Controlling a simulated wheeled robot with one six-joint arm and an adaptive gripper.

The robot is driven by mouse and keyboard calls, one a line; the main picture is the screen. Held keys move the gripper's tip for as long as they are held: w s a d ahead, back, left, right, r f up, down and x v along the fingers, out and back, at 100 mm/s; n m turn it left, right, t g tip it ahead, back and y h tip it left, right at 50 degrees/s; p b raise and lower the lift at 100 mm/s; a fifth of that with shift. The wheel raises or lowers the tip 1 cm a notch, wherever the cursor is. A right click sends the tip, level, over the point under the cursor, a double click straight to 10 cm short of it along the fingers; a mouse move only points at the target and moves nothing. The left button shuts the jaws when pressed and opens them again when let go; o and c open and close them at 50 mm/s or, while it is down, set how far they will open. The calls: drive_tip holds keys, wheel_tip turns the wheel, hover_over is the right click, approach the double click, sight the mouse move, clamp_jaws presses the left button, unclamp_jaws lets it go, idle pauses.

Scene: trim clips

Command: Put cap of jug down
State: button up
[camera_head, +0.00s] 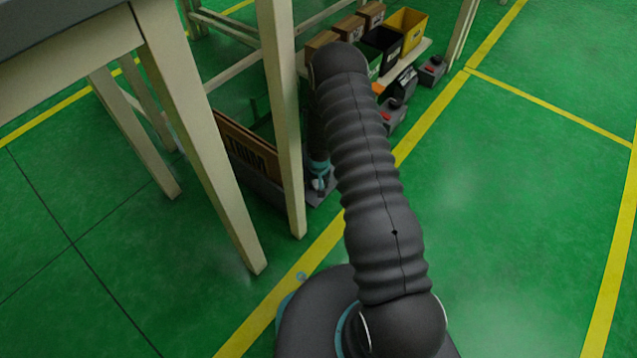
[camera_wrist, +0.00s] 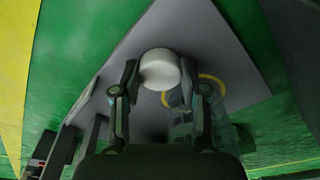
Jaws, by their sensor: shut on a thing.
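A white round cap (camera_wrist: 159,68) sits between the fingertips of my gripper (camera_wrist: 160,82) in the wrist view, and the fingers are shut on it. A grey board (camera_wrist: 215,45) lies below it; I cannot tell whether the cap touches it. A clear, see-through body with a yellow ring (camera_wrist: 212,82), possibly the jug, is beside and partly behind the right finger. In the head view my gripper (camera_head: 320,182) is low, just right of a table leg, by the grey board (camera_head: 318,198). The cap is not distinguishable there.
A brown box marked TRIM (camera_head: 247,148) stands left of my gripper, behind the pale table leg (camera_head: 284,120). A low shelf behind holds black (camera_head: 384,42) and yellow (camera_head: 405,28) bins and cartons. Grey items with red parts (camera_head: 432,70) lie nearby. Green floor at right is clear.

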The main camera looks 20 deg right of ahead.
drive_tip(key=shift+f, duration=0.1)
drive_tip(key=o, duration=0.7)
